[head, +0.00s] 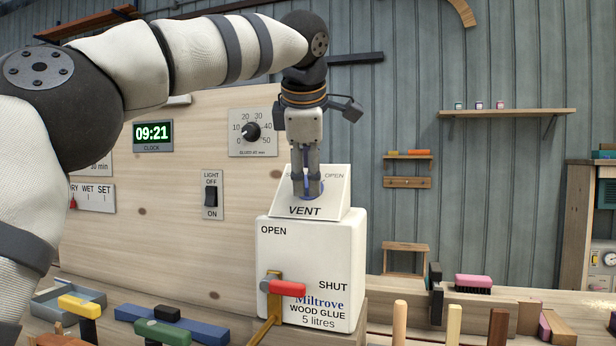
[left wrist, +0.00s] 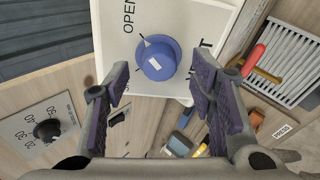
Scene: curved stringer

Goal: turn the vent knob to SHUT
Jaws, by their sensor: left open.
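The vent knob (head: 312,189) is blue and sits on a white sloped panel (head: 333,205) marked VENT, on top of the wood glue container. In the left wrist view the knob (left wrist: 157,62) shows whole, its pointed tip towards the word OPEN. The other label is mostly hidden by a finger. My left gripper (head: 307,188) points down in front of the panel and partly covers the knob. Its fingers (left wrist: 160,80) are open and empty, with the knob seen between and beyond their tips. I cannot tell whether they touch it. My right gripper is not in view.
The glue container (head: 290,245) has its own OPEN and SHUT marks and a red-handled tap (head: 287,288) below the panel. A light switch (head: 211,196) and a dial (head: 252,132) are on the wooden board to the left. Several tools crowd the bench front.

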